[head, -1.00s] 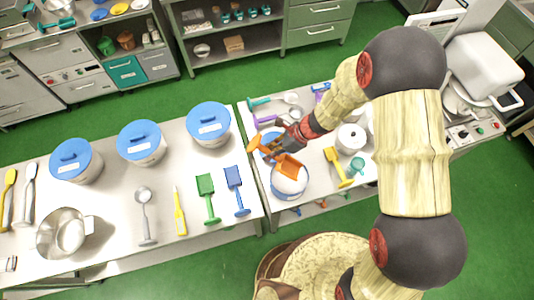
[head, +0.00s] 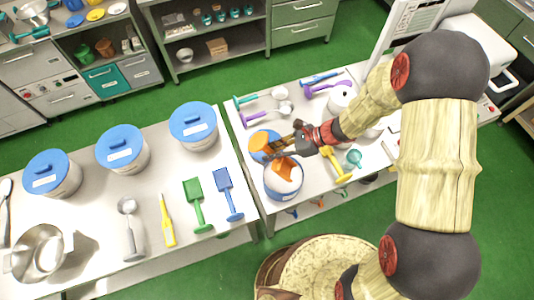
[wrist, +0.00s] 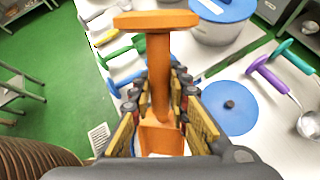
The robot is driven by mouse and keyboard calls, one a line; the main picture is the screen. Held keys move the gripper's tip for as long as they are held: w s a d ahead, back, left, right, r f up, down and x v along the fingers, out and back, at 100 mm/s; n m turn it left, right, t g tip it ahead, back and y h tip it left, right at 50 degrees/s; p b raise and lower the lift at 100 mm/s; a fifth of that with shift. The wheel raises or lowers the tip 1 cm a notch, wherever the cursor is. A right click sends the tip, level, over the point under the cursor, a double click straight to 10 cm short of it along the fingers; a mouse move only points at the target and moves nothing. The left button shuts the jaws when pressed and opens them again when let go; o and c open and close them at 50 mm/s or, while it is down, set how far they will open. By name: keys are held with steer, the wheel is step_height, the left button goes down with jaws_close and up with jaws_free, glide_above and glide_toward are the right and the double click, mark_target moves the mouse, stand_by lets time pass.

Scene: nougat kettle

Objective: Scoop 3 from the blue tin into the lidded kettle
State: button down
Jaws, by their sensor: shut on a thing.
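My gripper (head: 298,146) is shut on the handle of an orange scoop (head: 285,165). In the wrist view the scoop's T-shaped handle end (wrist: 155,20) points up and away, with its pan low between the fingers. In the head view the pan is over or in the mouth of the open blue tin (head: 283,190), which holds white material. I cannot tell whether the pan touches it or how full it is. A white machine (head: 487,42), possibly the kettle, stands at the right, partly hidden by my arm.
A blue lid (wrist: 230,107) lies beside the tin. A yellow scoop (head: 336,165) and teal cup (head: 354,158) lie to its right. Purple-handled and green-handled ladles lie behind. The left table (head: 90,215) carries several blue-lidded tubs and tools.

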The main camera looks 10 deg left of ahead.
mark_target(274, 162)
steer(key=shift+d+f+y+b, duration=0.3)
steer(key=shift+d+y+b, duration=0.65)
steer(key=shift+b, duration=0.4)
steer(key=shift+s+f+b, duration=0.1)
steer(key=shift+f+b, duration=0.6)
steer(key=shift+f, duration=0.2)
steer(key=shift+d+f+b, duration=0.25)
steer(key=shift+f+b, duration=0.3)
steer(key=shift+f, duration=0.3)
steer(key=shift+d+f+b, duration=0.25)
steer(key=shift+f+b, duration=0.3)
steer(key=shift+f, duration=0.25)
steer(key=shift+a+h+p, duration=0.25)
steer(key=shift+h+p, duration=0.3)
steer(key=shift+p, duration=0.15)
steer(key=shift+a+f+h+p, duration=0.5)
steer(key=shift+h+p, duration=0.1)
steer(key=shift+p, duration=0.1)
steer(key=a+f+h+p, duration=0.2)
steer(key=p, duration=0.2)
steer(key=a+f+h+p, duration=0.1)
steer(key=f+h+p, duration=0.1)
steer(key=p, duration=0.3)
steer(key=shift+w+a+m+h, duration=0.2)
steer(key=shift+a+m+h, duration=0.15)
steer(key=shift+h, duration=0.25)
steer(key=shift+a+p, duration=0.1)
steer(key=shift+p, duration=0.45)
